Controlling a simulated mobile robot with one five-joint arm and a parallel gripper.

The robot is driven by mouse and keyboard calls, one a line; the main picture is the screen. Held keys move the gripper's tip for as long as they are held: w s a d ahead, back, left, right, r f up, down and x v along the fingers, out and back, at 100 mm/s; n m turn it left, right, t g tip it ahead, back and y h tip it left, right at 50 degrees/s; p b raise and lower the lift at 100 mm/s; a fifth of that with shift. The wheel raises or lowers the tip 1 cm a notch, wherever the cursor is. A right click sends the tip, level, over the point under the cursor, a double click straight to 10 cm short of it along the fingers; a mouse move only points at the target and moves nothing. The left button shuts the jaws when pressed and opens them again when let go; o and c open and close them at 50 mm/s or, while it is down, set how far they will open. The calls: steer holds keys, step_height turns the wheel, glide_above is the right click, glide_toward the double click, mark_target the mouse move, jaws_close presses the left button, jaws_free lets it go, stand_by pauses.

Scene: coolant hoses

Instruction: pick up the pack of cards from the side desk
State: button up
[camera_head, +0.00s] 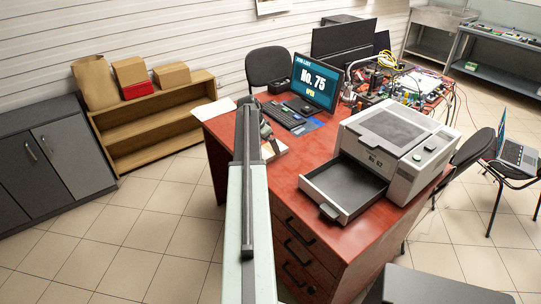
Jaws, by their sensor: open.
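A red-brown desk (290,185) with dark-handled drawers stands in the middle, and I take it to be the side desk. I cannot make out a pack of cards for certain. A small pale item with a reddish edge (282,148) lies on the desk, partly hidden by my gripper, too small to identify. My pale arm reaches up from the bottom edge over the desk's left part. My gripper (268,138) is at its far end, open, over or close to that pale item. Its fingers are small and dark here, and nothing is visibly held.
A printer-like machine (395,150) with its tray out fills the desk's right side. A monitor (316,82), keyboard (284,117) and tangled wires (405,85) are behind. A wooden shelf (150,131) with boxes and grey cabinets (50,160) stand left. Tiled floor is open at lower left.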

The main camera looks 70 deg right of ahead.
mark_target(270, 149)
steer(key=b+x, duration=0.2)
steer(key=x, duration=0.2)
steer(key=shift+a, duration=0.1)
steer(key=shift+r, duration=0.2)
steer(key=shift+w, duration=0.1)
steer(key=c, duration=1.6)
steer(key=shift+r, duration=0.1)
